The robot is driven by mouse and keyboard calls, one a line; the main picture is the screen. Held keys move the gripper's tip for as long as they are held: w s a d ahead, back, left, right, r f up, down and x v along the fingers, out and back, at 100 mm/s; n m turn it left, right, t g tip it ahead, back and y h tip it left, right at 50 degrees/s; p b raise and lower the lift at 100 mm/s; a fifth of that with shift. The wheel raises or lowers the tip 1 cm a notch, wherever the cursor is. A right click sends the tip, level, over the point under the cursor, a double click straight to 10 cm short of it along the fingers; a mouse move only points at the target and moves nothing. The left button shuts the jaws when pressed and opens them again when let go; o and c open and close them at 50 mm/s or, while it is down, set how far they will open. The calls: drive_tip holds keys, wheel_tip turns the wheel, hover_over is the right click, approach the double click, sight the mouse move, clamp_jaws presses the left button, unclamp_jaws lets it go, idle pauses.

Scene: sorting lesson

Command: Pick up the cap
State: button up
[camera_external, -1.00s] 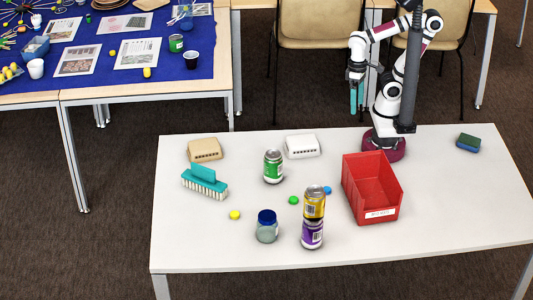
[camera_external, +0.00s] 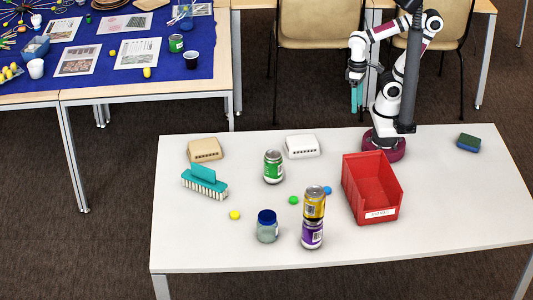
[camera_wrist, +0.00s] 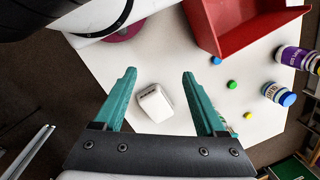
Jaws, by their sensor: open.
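A red bin (camera_external: 382,207) stands right of the caps. A gold can (camera_external: 314,203) sits on a purple can (camera_external: 312,236). A blue-lidded jar (camera_external: 267,228), green can (camera_external: 273,167), teal brush (camera_external: 205,183), white box (camera_external: 302,146), beige box (camera_external: 205,149) and sponge (camera_external: 468,143) stand around.

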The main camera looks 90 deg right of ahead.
drive_tip(key=w+a+n, duration=0.3)
drive_tip(key=w+n, duration=0.2)
drive_tip(key=n, duration=0.1)
drive_tip(key=n+h, duration=0.2)
drive_tip(key=n, duration=1.1)
hover_over(327, 189)
wheel_tip(327, 189, down, 6)
wheel_tip(327, 189, down, 16)
drive_tip(key=shift+d+r, duration=0.1)
drive_tip(key=shift+r, duration=0.1)
clamp_jaws()
